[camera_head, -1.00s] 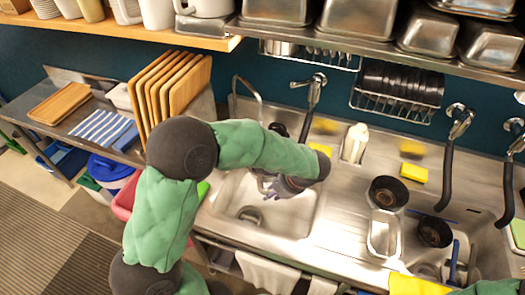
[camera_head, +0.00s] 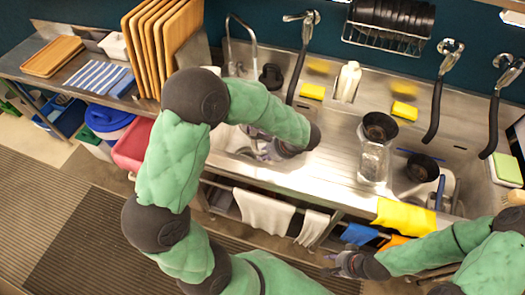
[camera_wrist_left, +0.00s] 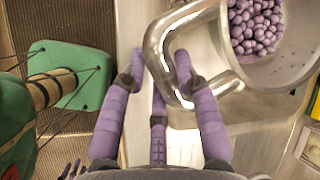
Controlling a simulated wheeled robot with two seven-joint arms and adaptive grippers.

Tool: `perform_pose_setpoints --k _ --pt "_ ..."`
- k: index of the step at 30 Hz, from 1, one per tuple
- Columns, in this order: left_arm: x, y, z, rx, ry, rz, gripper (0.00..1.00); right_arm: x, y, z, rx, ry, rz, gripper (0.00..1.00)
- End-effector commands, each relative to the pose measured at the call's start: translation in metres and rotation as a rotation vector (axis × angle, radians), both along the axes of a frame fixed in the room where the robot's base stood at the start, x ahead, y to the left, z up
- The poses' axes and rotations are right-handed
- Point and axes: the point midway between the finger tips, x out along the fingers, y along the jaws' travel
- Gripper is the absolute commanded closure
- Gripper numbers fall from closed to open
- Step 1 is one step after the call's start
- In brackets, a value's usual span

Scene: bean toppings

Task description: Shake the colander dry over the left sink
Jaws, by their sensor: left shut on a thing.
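The metal colander (camera_wrist_left: 285,75) is at the upper right of the left wrist view, with purple beans (camera_wrist_left: 258,25) inside. My left gripper (camera_wrist_left: 160,75) is shut on the colander's looped handle (camera_wrist_left: 158,45). In the head view my left gripper (camera_head: 264,150) is low over the left sink (camera_head: 232,140), partly covered by my own forearm. The colander cannot be made out in the head view. My right gripper (camera_head: 342,262) is in front of the counter, low at the bottom, with nothing seen in it; its fingers are too small to judge.
A glass jar (camera_head: 374,162) and dark bowl (camera_head: 380,127) stand right of the drainboard. A yellow cloth (camera_head: 402,216) hangs over the front edge. A faucet (camera_head: 240,40) rises behind the left sink. Wooden boards (camera_head: 160,40) stand to the left. The drainboard (camera_head: 325,150) is largely clear.

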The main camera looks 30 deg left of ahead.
Motion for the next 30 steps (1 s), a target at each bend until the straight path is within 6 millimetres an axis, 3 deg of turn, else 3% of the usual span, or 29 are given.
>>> perform_pose_setpoints --k 16,25,30 --pt "0.003 -0.001 -0.004 0.003 -0.007 -0.004 1.00 0.001 0.000 -0.003 0.000 -0.002 0.000 0.60" --pt "0.003 -0.001 -0.033 0.002 -0.007 -0.003 1.00 0.001 0.000 -0.028 0.000 -0.002 0.000 0.60" --pt "0.003 -0.001 -0.018 0.002 -0.008 -0.004 1.00 0.001 0.000 -0.016 0.000 -0.002 0.000 0.60"
